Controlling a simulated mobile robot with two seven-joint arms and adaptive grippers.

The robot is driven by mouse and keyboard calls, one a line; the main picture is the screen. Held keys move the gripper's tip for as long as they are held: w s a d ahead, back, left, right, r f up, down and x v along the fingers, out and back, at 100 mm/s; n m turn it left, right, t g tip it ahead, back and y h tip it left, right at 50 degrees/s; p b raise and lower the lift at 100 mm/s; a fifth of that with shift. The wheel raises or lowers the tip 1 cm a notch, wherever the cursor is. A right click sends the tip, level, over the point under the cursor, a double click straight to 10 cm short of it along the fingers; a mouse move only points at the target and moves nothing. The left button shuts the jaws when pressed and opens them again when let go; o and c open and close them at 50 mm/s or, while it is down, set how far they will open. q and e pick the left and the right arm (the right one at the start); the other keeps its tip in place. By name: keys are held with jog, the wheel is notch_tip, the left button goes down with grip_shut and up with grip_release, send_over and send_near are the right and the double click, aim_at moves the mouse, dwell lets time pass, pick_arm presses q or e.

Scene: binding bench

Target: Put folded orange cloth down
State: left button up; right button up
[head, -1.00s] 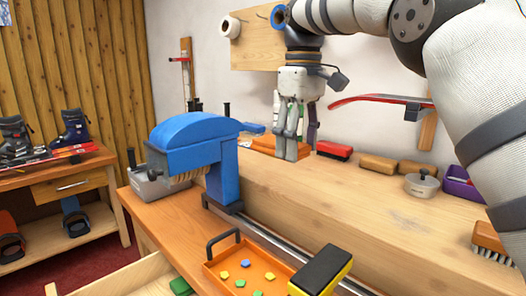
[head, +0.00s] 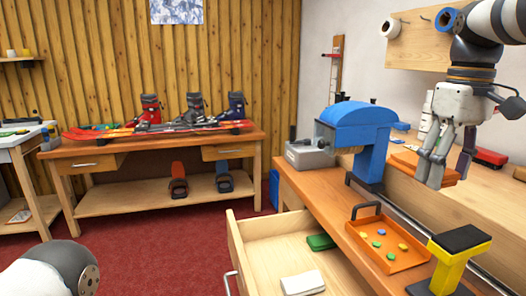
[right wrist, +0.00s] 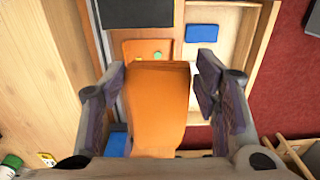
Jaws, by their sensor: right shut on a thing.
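The folded orange cloth (right wrist: 158,105) is between the fingers of my right gripper (right wrist: 158,88) in the right wrist view. In the head view my right gripper (head: 440,165) points down over the workbench, right of the blue machine. Orange cloth (head: 405,167) shows on both sides of its fingers, which hide the middle. The gripper is shut on the cloth. Whether the cloth touches the bench below cannot be told. My left gripper is not in view; only part of my left arm shows at the bottom left.
The blue machine (head: 352,125) stands left of the gripper. An orange tray (head: 410,262) with several small colored pieces is in front, beside a yellow and black block (head: 460,248). An open drawer (head: 240,262) juts out, holding a white and a green item. A red brush (head: 490,157) lies behind.

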aim_at(422, 185)
jog(key=shift+m, duration=0.3)
jog(key=a+f, duration=0.1)
jog(key=f, duration=0.1)
jog(key=a+f, duration=0.2)
jog(key=f, duration=0.1)
jog(key=shift+w+a+f, duration=0.2)
jog(key=shift+w+f, duration=0.1)
jog(key=shift+w, duration=0.05)
jog(key=s+a+f+m, duration=0.1)
jog(key=s+a+f, duration=0.3)
jog(key=s+f, duration=0.4)
jog(key=s+a+f+m, duration=0.1)
jog(key=s+a+f, duration=0.4)
jog(key=s+f, duration=0.3)
jog(key=shift+s+a+f+p, duration=0.15)
jog(key=shift+s+f+p, duration=0.1)
jog(key=shift+s+p, duration=0.1)
